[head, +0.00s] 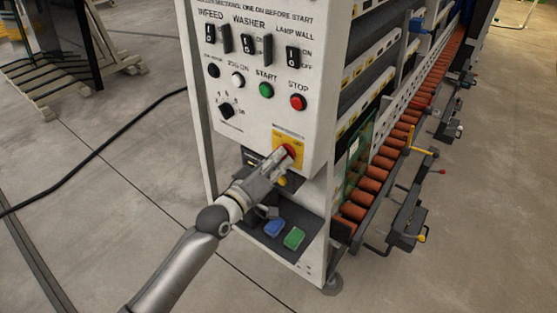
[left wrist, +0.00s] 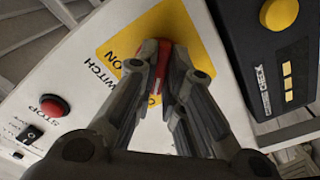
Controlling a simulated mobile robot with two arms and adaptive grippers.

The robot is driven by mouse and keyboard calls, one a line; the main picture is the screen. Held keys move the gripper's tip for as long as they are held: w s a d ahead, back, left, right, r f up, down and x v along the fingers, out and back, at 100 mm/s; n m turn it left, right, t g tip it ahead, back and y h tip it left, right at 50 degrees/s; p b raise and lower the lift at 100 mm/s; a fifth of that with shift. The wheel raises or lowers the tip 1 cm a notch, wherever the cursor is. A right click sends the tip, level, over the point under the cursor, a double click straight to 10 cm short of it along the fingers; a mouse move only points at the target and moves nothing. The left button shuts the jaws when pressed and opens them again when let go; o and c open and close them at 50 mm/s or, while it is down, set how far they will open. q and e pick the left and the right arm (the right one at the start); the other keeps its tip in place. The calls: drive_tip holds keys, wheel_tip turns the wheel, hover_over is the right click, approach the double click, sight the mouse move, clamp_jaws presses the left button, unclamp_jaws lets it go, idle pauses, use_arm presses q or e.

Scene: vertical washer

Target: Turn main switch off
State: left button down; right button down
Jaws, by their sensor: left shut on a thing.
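The main switch is a red knob (head: 289,151) on a yellow plate (head: 287,139) low on the white control panel (head: 262,109). In the left wrist view the red knob (left wrist: 160,75) sits between my fingers on the yellow plate (left wrist: 150,30), with parts of "ON" and "SWITCH" readable. My left gripper (head: 284,157) is at the knob, its fingers closed on both sides of it in the left wrist view (left wrist: 162,72). The fingers hide part of the knob and plate, so its setting cannot be read. My right gripper is not in view.
Above are the red STOP button (head: 298,102), green START button (head: 266,90) and black rocker switches (head: 248,44). A black box with a yellow button (left wrist: 279,13) is beside the plate. Below, a shelf holds a blue item (head: 274,228) and green item (head: 294,238). A roller conveyor (head: 372,178) runs right.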

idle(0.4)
use_arm(q)
drive_tip(key=c, duration=1.5)
unclamp_jaws()
drive_tip(key=v, duration=1.2)
drive_tip(key=shift+f, duration=0.15)
